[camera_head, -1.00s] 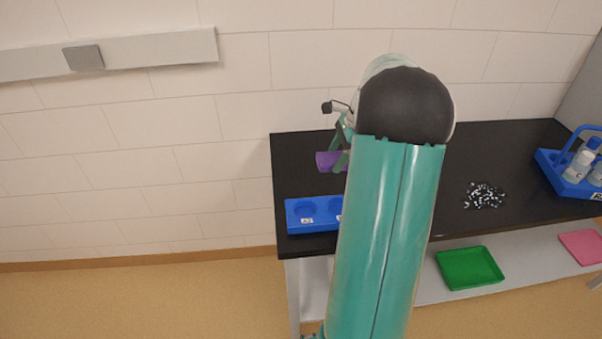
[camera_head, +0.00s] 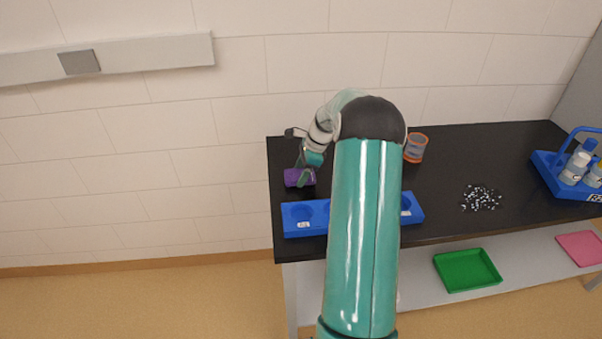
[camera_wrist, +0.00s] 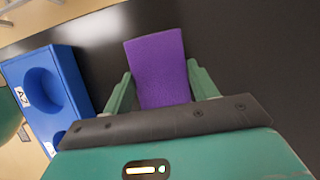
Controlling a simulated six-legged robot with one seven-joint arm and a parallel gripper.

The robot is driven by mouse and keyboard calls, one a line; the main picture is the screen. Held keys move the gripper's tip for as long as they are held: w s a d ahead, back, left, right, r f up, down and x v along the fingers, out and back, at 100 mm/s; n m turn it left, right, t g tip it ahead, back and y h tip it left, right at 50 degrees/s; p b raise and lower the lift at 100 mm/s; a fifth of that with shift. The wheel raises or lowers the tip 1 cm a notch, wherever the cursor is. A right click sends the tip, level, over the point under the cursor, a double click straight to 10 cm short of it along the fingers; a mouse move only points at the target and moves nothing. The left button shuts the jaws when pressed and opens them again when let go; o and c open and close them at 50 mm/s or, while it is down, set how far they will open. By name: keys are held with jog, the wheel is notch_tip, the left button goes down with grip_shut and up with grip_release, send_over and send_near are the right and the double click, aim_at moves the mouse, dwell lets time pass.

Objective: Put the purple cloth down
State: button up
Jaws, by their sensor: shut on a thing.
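The purple cloth (camera_head: 294,177) is a small folded block at the left end of the black bench. My gripper (camera_head: 305,171) is shut on it, just behind the blue rack. In the wrist view the purple cloth (camera_wrist: 158,68) sits between the two green fingers of my gripper (camera_wrist: 160,88), its far end sticking out past them over the black top. Its near end is hidden by the gripper body. I cannot tell whether the cloth touches the bench top.
A blue rack (camera_head: 410,212) with round wells lies along the bench's front edge, partly behind my arm. An orange-rimmed cup (camera_head: 416,147) stands farther back. Small beads (camera_head: 481,198) and a blue bottle carrier (camera_head: 563,188) are to the right. Green (camera_head: 468,270) and pink (camera_head: 584,248) trays sit below.

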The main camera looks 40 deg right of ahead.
jog(key=shift+f, duration=0.45)
jog(key=shift+s+a+f, duration=0.1)
jog(key=shift+f, duration=0.3)
jog(key=o, duration=0.9)
jog(key=shift+f, duration=0.2)
jog(key=shift+r, duration=0.1)
jog(key=v, duration=1.3)
jog(key=shift+r, duration=0.3)
